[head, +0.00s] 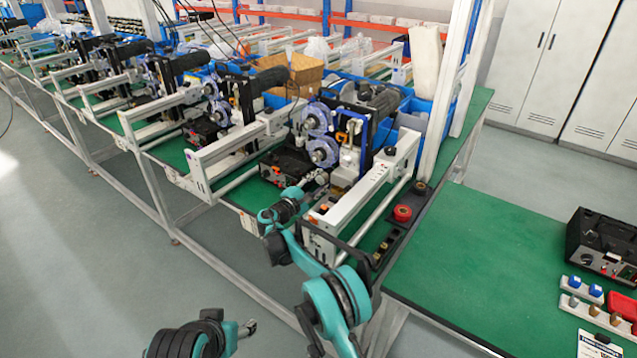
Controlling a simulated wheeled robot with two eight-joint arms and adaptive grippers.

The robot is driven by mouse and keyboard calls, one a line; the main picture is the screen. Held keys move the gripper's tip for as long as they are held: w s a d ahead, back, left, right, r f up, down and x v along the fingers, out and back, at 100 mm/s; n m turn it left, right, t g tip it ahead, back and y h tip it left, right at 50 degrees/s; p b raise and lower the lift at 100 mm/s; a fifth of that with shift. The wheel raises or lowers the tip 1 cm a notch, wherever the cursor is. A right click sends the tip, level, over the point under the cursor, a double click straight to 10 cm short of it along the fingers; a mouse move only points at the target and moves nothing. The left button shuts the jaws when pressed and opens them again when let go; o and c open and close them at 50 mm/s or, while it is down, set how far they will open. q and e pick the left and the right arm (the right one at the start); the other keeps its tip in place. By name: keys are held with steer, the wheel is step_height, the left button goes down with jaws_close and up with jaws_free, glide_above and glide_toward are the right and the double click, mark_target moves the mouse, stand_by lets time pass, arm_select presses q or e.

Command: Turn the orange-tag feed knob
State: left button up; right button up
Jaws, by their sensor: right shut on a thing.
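The coder machine (352,150) stands on the green bench, with blue-purple reels and a small orange part (341,137) on its front. A black control box (287,163) sits at its left foot. My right gripper (318,178) reaches in from the front, at the lower front of this machine beside the box. It is shut on what appears to be the feed knob, which the fingers hide. The knob's tag cannot be made out. My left gripper (247,328) is low at the bottom, away from the bench; its fingers are too small to read.
A white conveyor rail (350,205) runs just right of my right gripper. A red button (402,213) is on the bench edge. Similar machines (222,105) line the bench to the left.

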steer(key=m, duration=0.4)
steer(key=shift+m, duration=2.3)
steer(key=o, duration=1.1)
steer(key=shift+o, duration=0.2)
steer(key=shift+s, duration=0.1)
steer(key=v, duration=1.2)
